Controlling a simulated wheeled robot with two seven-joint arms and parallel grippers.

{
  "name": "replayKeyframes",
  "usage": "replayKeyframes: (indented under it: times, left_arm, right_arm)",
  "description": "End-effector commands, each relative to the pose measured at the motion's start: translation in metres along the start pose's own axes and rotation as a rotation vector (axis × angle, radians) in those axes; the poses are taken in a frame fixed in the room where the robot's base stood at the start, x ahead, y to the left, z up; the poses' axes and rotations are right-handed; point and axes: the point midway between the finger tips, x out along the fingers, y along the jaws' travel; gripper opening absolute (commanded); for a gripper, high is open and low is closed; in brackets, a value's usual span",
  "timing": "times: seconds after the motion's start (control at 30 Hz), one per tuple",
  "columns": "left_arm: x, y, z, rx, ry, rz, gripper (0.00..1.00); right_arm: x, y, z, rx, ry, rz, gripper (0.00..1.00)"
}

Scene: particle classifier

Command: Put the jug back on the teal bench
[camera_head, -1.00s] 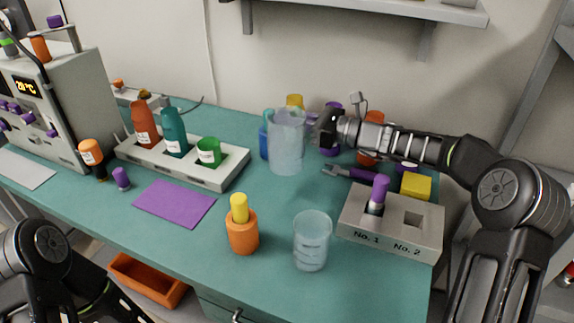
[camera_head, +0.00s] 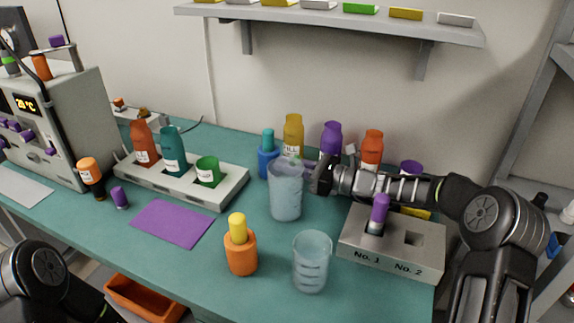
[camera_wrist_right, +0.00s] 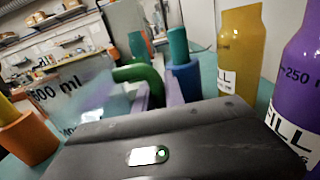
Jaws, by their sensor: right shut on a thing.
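The jug (camera_head: 285,195) is translucent and stands upright over the teal bench (camera_head: 205,277), near its middle. Its base is at or very close to the bench top; I cannot tell whether it touches. My right gripper (camera_head: 322,178) is at the jug's right side, shut on it.
A beaker (camera_head: 312,262) and an orange holder (camera_head: 241,252) with a yellow-topped item stand in front. The grey No. 1/No. 2 block (camera_head: 385,255) is to the right. Bottles, including a yellow one (camera_head: 293,135), stand behind. A white rack (camera_head: 205,193) and purple mat (camera_head: 170,222) lie left.

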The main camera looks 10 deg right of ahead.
Motion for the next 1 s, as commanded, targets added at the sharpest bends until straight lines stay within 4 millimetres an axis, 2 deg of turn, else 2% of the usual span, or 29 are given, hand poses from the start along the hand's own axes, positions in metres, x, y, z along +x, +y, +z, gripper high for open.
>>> replayKeyframes:
  times: [0.33,0.37,0.6,0.93,1.0]
  left_arm:
    - [0.002,-0.0008,0.0,0.0,0.0,0.0,0.36]
    - [0.0015,-0.0006,0.0,0.0,0.0,0.0,0.36]
    - [0.0012,-0.0005,0.0,0.0,0.0,0.0,0.36]
    - [-0.0017,0.0006,0.0,0.0,0.0,0.0,0.36]
    - [0.0,0.0,0.0,0.0,0.0,0.0,0.36]
  right_arm:
    - [0.0003,-0.0001,-0.0015,-0.001,-0.003,0.0,0.0]
    - [0.0,-0.0001,-0.0022,-0.002,-0.001,0.0,0.16]
    - [0.0,-0.0001,-0.0019,-0.001,0.0,0.0,0.35]
    - [0.0001,0.0,0.0031,-0.002,0.0,0.0,0.36]
    - [-0.0066,-0.0009,0.0009,-0.001,0.0,-0.002,0.36]
